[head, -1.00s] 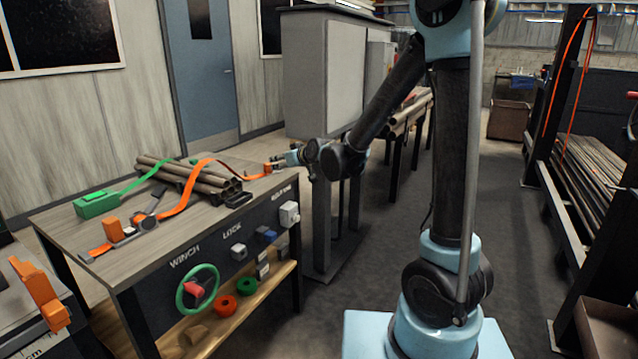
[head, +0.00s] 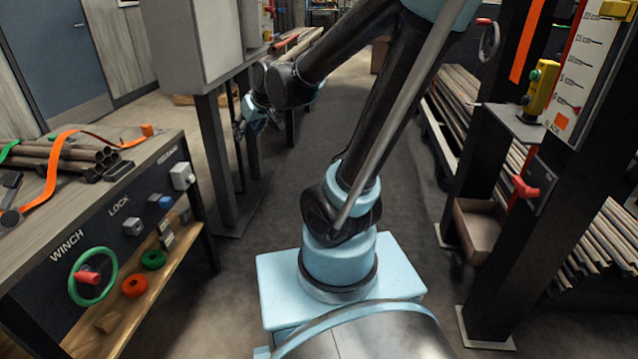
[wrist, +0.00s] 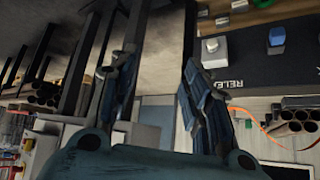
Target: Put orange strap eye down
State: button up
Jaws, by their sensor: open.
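The orange strap eye (head: 147,130) is at the end of the orange strap (head: 52,178), at the back right corner of the workbench (head: 160,152). The strap runs from there over a bundle of pipes (head: 65,157). My gripper (head: 250,112) is to the right of the bench, apart from the eye, partly hidden by my arm in the head view. In the wrist view my gripper (wrist: 156,72) shows its two fingers spread, with nothing between them. The orange strap (wrist: 275,132) also shows at the right of the wrist view.
The bench front carries a green winch wheel (head: 92,277), a lock switch (head: 132,226) and a white release box (head: 182,176). A grey cabinet (head: 200,40) stands behind. A rack with a gauge board (head: 588,75) is on the right. The floor between is clear.

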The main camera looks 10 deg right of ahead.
jog(key=s+d+f+m+g+h, duration=0.2)
jog(key=s+d+f, duration=0.2)
jog(key=s+d, duration=0.4)
jog(key=s+d+f+m+g+h, duration=0.2)
jog(key=s+d, duration=0.7)
jog(key=s, duration=0.5)
notch_tip(320, 180, down, 2)
jog(key=shift+s+d+f+m+g, duration=0.15)
jog(key=shift+s+m+g, duration=0.25)
jog(key=shift+m, duration=0.1)
